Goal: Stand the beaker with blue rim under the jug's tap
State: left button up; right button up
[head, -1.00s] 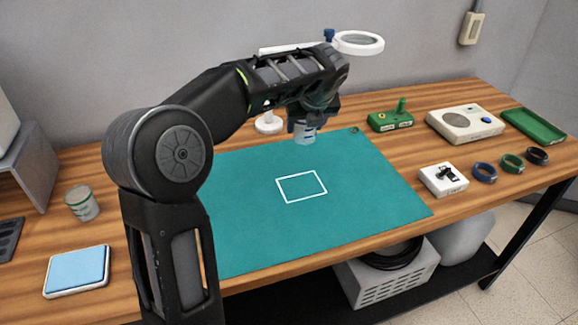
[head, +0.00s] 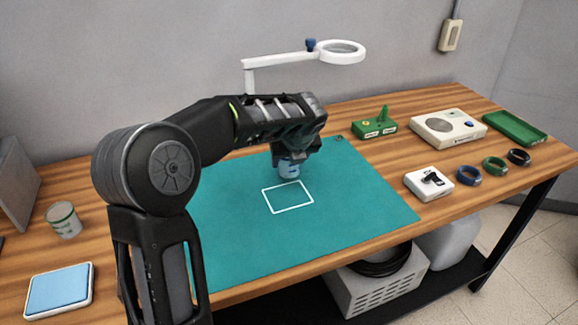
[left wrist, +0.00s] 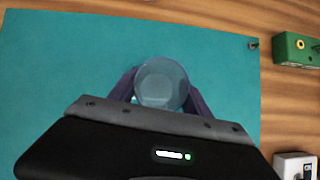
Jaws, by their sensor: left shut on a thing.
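My left gripper (head: 291,158) is shut on a clear, bluish beaker (head: 289,171). It holds the beaker upright, at or just above the green mat, behind the white outlined square (head: 288,197). In the left wrist view the beaker (left wrist: 162,82) shows from above, with a finger on each side of it. The rim colour is hard to tell. Another beaker, with a green rim (head: 63,221), stands on the bench at the left. I see no jug or tap for certain. My right gripper is not in view.
The green mat (head: 350,230) is otherwise clear. A magnifier lamp (head: 285,58) stands behind my arm. A green box (head: 374,127), a white device (head: 444,129), a small white block (head: 429,184) and several rings lie right. A blue pad (head: 58,290) lies front left.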

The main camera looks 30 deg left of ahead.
pick_arm(q)
jog(key=shift+f, duration=1.15)
jog(key=shift+f, duration=0.1)
jog(key=o, duration=1.3)
jog(key=shift+o, duration=0.2)
jog(key=v, duration=1.2)
jog(key=shift+w, duration=0.1)
